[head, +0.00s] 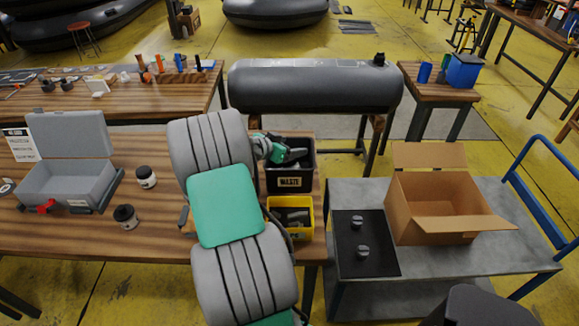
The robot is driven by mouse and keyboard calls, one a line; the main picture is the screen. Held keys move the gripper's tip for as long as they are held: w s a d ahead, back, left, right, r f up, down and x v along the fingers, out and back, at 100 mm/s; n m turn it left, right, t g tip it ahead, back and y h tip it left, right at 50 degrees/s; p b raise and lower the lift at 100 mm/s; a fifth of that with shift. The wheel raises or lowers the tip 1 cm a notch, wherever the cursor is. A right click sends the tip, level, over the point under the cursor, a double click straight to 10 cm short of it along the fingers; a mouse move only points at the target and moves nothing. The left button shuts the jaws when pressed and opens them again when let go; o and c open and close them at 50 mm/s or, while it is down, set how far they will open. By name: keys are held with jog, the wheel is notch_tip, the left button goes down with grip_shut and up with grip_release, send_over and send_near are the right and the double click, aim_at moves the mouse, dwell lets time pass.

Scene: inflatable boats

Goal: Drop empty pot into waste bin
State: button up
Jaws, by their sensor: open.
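The black waste bin (290,181), with a "WASTE" label on its front, stands at the right end of the wooden workbench. My gripper (294,156) is over the bin's opening, with its dark fingers at or just inside the rim. It is open, and I see no pot between the fingers. I cannot tell which pot is empty. My gripper hides most of the bin's inside.
A yellow bin (291,216) of dark parts stands in front of the waste bin. An open grey case (68,182) is at the bench's left. A metal cart (427,268) at right carries an open cardboard box (436,212) and a black mat (364,258).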

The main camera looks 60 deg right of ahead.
jog(key=shift+a, duration=0.1)
jog(key=b+v, duration=0.1)
jog(key=v, duration=0.6)
jog(key=shift+a+r+b, duration=0.15)
jog(key=shift+a+b, duration=0.15)
jog(key=shift+b, duration=0.1)
